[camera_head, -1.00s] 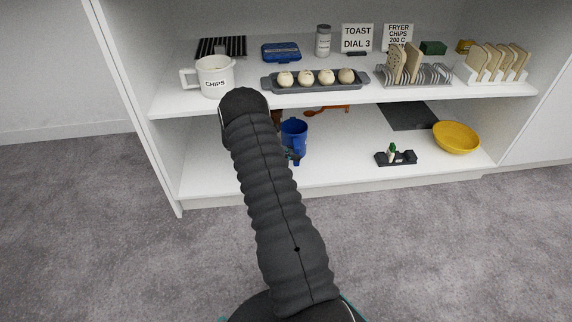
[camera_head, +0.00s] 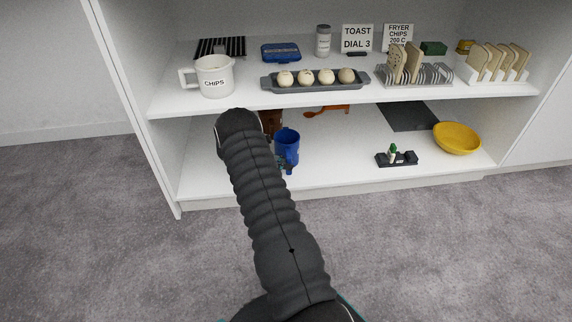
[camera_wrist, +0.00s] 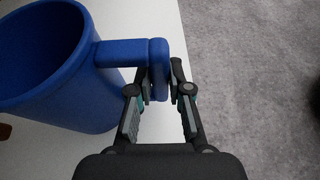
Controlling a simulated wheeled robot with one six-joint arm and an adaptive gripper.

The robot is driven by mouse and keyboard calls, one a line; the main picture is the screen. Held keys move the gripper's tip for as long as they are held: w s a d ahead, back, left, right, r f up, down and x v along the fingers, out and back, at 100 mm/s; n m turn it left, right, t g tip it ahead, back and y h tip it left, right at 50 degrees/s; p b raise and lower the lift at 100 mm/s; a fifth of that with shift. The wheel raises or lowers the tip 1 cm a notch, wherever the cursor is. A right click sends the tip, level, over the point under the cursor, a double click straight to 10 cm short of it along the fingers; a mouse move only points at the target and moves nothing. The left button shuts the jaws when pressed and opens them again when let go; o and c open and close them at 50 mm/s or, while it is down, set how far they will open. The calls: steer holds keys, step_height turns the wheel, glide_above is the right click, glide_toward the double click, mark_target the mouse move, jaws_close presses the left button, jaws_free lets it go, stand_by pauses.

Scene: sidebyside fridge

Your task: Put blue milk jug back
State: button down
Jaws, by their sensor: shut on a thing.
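The blue milk jug (camera_head: 287,147) is at the lower shelf of the white unit, partly hidden behind my arm in the head view. In the wrist view the jug (camera_wrist: 75,70) is at the upper left, with its open mouth showing and its handle pointing right. My gripper (camera_wrist: 160,82) is shut on the jug's handle, with a finger on each side of it. In the head view the gripper is mostly hidden by my arm. I cannot tell whether the jug's base touches the shelf.
The lower shelf (camera_head: 340,165) also holds a brown object (camera_head: 270,122), an orange utensil (camera_head: 327,111), a small black holder (camera_head: 397,158) and a yellow bowl (camera_head: 457,138). The shelf's middle is clear.

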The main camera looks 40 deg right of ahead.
steer(key=c, duration=1.1)
jaws_free()
steer(key=shift+p, duration=0.3)
steer(key=v, duration=1.3)
steer(key=shift+w+r+p, duration=0.15)
steer(key=shift+r+p, duration=0.2)
steer(key=shift+r, duration=0.15)
